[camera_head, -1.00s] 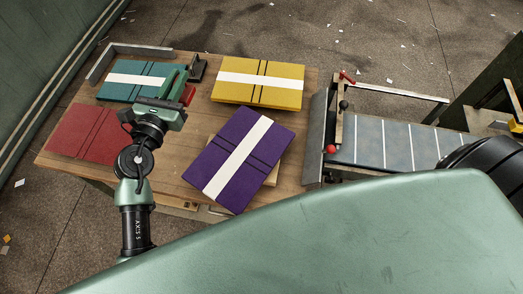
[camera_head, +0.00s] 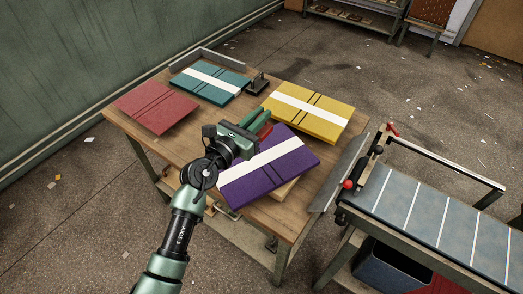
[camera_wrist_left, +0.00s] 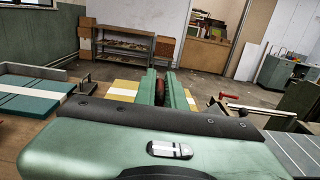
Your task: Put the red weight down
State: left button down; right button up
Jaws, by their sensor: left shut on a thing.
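The red weight (camera_head: 265,131) shows as a small red patch between the fingers of my left gripper (camera_head: 261,120); the fingers hide most of it. It also shows in the left wrist view (camera_wrist_left: 159,92). My left gripper is shut on it, over the wooden table (camera_head: 190,140), just beyond the purple stack (camera_head: 268,172) and near the yellow stack (camera_head: 310,112). I cannot tell how high the weight is above the surface. My right gripper is not in view.
A teal stack (camera_head: 209,82) and a red stack (camera_head: 155,107) lie at the left of the table. A dark metal block (camera_head: 258,84) stands between the teal and yellow stacks. A feeder with a striped bed (camera_head: 430,215) and red knobs is at the right.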

aim_at(261, 133)
pick_arm(q)
notch_tip(261, 133, down, 6)
jog(key=shift+d+f+b, duration=0.1)
jog(key=shift+b, duration=1.15)
jog(key=shift+f+b, duration=0.3)
jog(key=shift+f, duration=0.15)
notch_tip(261, 133, down, 4)
jog(key=shift+s+r+b, duration=0.1)
jog(key=shift+r+b, duration=0.15)
jog(key=shift+b, duration=0.95)
jog(key=shift+f, duration=0.35)
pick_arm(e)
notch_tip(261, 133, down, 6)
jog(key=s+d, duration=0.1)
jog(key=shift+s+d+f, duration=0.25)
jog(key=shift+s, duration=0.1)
pick_arm(q)
jog(key=shift+f+b, duration=0.15)
jog(key=shift+b, duration=0.2)
jog(key=c, duration=1.5)
grip_release()
jog(key=shift+f, duration=0.1)
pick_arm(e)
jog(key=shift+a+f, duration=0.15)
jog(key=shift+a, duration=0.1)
